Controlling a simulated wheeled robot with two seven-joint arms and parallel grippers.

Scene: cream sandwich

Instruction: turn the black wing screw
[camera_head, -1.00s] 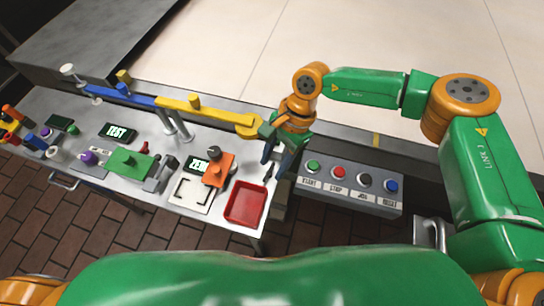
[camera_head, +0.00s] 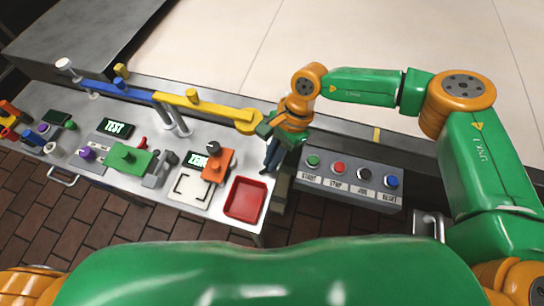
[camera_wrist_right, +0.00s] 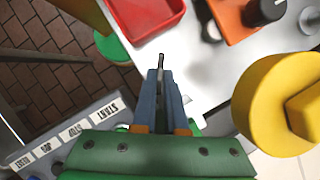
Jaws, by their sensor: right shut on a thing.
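My right gripper (camera_head: 268,168) points down at the right end of the metal bench, beside the red tray. In the right wrist view its two blue-grey fingers (camera_wrist_right: 160,78) are close together. They are shut on a thin dark piece, which I take to be the black wing screw (camera_wrist_right: 161,58). Its end shows just past the fingertips. The rest of it is hidden between the fingers, so I cannot tell its angle. In the head view the fingers hide it. My left gripper is not in view.
The red tray (camera_head: 245,199) lies just left of the gripper. An orange block (camera_head: 217,165) with a black knob stands beyond it. A yellow bar (camera_head: 195,103) with a round end is close to my wrist. A button panel (camera_head: 348,185) is to the right.

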